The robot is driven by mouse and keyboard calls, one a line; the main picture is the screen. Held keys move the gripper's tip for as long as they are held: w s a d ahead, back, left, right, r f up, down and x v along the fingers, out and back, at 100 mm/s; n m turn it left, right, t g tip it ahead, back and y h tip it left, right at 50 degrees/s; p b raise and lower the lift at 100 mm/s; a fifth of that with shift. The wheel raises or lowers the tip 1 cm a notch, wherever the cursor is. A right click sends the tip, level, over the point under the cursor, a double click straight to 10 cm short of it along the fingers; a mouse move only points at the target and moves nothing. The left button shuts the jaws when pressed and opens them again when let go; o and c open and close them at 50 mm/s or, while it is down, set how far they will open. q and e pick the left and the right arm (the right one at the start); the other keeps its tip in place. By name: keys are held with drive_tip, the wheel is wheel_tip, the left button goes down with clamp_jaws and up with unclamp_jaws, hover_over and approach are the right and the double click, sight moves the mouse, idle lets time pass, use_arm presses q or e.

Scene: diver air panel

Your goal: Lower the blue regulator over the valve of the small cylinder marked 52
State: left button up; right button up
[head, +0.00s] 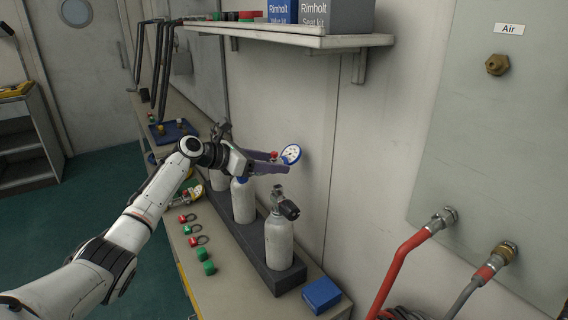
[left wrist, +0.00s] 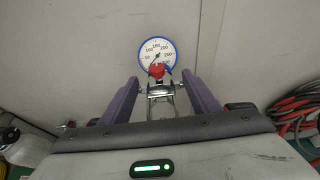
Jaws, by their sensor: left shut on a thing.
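The blue regulator shows as a round white gauge with a blue rim (head: 291,154), a red knob and a metal yoke (left wrist: 160,98). My left gripper (head: 268,162) is shut on it with its purple fingers, in the air above the bench. In the left wrist view the gauge (left wrist: 158,55) faces me beyond the fingertips. Below stand white cylinders in a dark rack: the nearest one (head: 278,245) has a bare valve with a black knob (head: 289,209). The middle cylinder (head: 243,204) is under the gripper, its top partly hidden. I cannot read the number 52 on any cylinder. My right gripper is not in view.
A blue box (head: 321,295) lies near the rack's front end. Green and red caps (head: 203,254) lie left of the rack. A shelf (head: 300,38) with boxes juts out above. Red and grey hoses (head: 405,262) hang from the right wall panel.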

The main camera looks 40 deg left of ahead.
use_arm(q)
drive_tip(key=shift+w+d+r, duration=0.2)
drive_tip(key=shift+w+d, duration=0.15)
drive_tip(key=shift+d, duration=0.1)
drive_tip(key=shift+s+d+p, duration=0.2)
drive_tip(key=shift+s+d, duration=0.05)
drive_tip(key=shift+d, duration=0.25)
drive_tip(key=shift+s+d+p, duration=0.15)
drive_tip(key=shift+s+d, duration=0.1)
drive_tip(key=shift+d, duration=0.25)
drive_tip(key=shift+s+d+f, duration=0.1)
drive_tip(key=shift+s+d, duration=0.2)
drive_tip(key=shift+d, duration=0.3)
drive_tip(key=shift+s+d+r, duration=0.1)
drive_tip(key=shift+s+d, duration=0.15)
drive_tip(key=shift+d, duration=0.4)
drive_tip(key=shift+s+d+f, duration=0.1)
drive_tip(key=shift+s+d, duration=0.2)
drive_tip(key=shift+d, duration=0.3)
drive_tip(key=shift+s+d+p, duration=0.1)
drive_tip(key=shift+d+p, duration=0.1)
drive_tip(key=shift+p, duration=0.1)
drive_tip(key=shift+f, duration=1.8)
drive_tip(key=o, duration=1.8)
drive_tip(key=shift+s+f, duration=0.1)
drive_tip(key=shift+f, duration=0.2)
drive_tip(key=v, duration=1)
drive_tip(key=shift+r, duration=0.3)
drive_tip(key=shift+a, duration=0.1)
